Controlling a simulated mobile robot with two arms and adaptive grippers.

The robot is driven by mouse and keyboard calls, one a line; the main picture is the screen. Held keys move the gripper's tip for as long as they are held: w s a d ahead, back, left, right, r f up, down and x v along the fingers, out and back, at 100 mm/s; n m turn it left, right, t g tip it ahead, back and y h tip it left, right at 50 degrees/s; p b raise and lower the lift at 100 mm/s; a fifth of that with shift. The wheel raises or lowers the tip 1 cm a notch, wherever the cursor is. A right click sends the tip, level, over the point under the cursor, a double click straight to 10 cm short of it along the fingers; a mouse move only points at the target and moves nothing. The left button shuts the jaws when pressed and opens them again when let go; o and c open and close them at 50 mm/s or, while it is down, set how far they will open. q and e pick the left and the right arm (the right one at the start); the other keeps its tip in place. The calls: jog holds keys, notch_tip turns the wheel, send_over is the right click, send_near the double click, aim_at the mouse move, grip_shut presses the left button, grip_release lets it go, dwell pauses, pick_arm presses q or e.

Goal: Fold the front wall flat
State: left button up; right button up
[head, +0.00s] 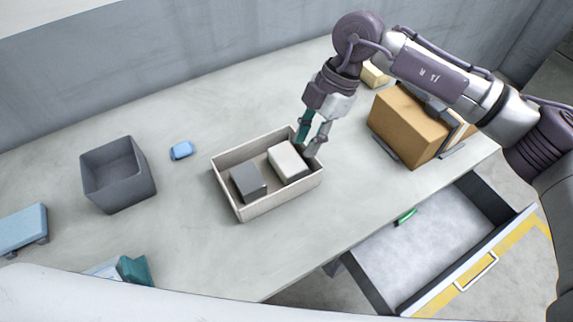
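A shallow pale box (238,152) stands on the table with its walls upright, including the wall nearest me (283,199). Inside it lie a dark grey block (248,182) and an off-white block (288,161). My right gripper (306,149) reaches down at the box's far right corner, close to the off-white block. Its two fingers are apart, with a gap between them. I cannot tell whether the fingertips touch the box wall.
A grey open bin (112,190) and a small blue item (181,150) are left of the box. A brown carton (408,125) stands right. A teal object (135,270) is near the front edge.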

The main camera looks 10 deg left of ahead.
jog(key=s+f, duration=0.1)
jog(key=s, duration=0.2)
pick_arm(q)
jog(key=s+r+g+p, duration=0.1)
jog(key=s+r+p, duration=0.1)
jog(key=s, duration=0.7)
pick_arm(e)
send_over(284, 189)
jog(key=d, duration=0.2)
notch_tip(284, 189, down, 5)
jog(key=x, duration=0.2)
jog(key=w+x, duration=0.1)
jog(key=x, duration=0.2)
jog(key=shift+w+a+f+p, duration=0.1)
jog(key=shift+a+f+p, duration=0.15)
jog(key=shift+p, duration=0.15)
jog(key=shift+f, duration=0.2)
jog(key=shift+a+f, duration=0.1)
jog(key=shift+f, duration=0.05)
jog(key=c, duration=0.5)
pick_arm(q)
jog(key=shift+w+a+r+t, duration=0.1)
jog(key=shift+w+r+t, duration=0.1)
jog(key=shift+w, duration=0.75)
jog(key=shift+w+r+t, duration=0.1)
jog(key=shift+w+r, duration=0.05)
jog(key=shift+w, duration=0.75)
pick_arm(e)
grip_shut()
